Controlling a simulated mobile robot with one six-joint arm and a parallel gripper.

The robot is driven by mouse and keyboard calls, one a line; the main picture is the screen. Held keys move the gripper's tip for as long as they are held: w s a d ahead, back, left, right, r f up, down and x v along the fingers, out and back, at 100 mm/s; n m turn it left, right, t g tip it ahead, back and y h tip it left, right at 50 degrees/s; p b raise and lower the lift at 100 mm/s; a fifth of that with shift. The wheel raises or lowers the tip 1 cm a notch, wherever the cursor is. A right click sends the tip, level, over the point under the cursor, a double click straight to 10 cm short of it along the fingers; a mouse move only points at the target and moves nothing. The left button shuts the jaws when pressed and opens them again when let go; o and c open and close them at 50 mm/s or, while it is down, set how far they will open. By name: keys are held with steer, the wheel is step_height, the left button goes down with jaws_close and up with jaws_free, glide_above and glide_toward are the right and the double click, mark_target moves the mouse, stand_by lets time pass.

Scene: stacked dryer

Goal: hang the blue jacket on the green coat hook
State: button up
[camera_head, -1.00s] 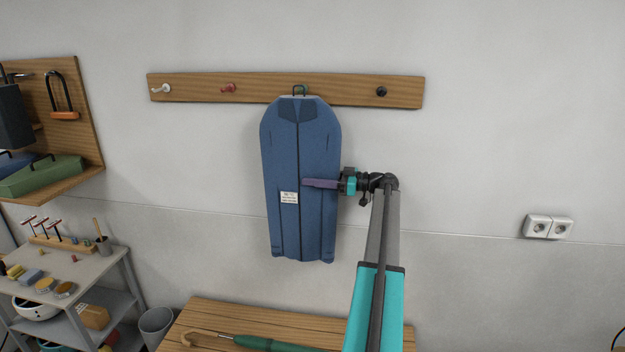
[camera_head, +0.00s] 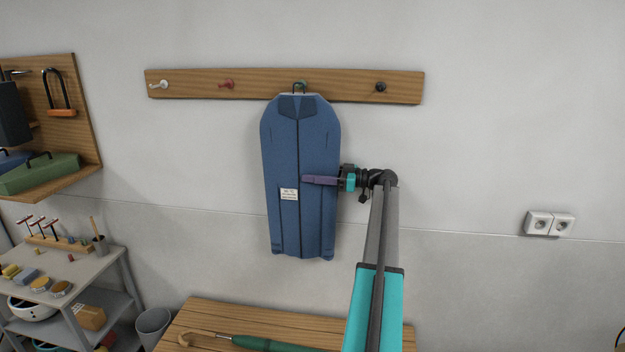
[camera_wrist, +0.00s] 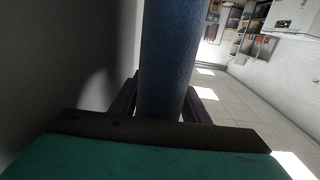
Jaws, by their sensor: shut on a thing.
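The blue jacket (camera_head: 285,225) is upright in front of the wall, with a dark wire loop at its top. The green coat hook (camera_head: 301,86) is third from the left on the wooden rail, and the loop overlaps it in the head view. I cannot tell whether the loop is around the hook or in front of it. My gripper (camera_head: 322,180) is shut on the jacket at its right side. In the wrist view the jacket's edge (camera_wrist: 167,60) stands between the two purple fingers.
The wooden rail (camera_head: 340,88) also carries a white hook (camera_head: 160,84), a red hook (camera_head: 227,84) and a black hook (camera_head: 380,87). A wooden bench with a green umbrella (camera_head: 270,343) is below. A shelf and a cart stand at left.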

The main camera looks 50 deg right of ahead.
stand_by(0.8)
steer(key=o, duration=1.6)
steer(key=shift+s+d, duration=0.1)
steer(key=b+v, duration=0.5)
steer(key=v, duration=0.8)
steer(key=shift+s+d, duration=0.2)
steer(key=shift+s, duration=0.05)
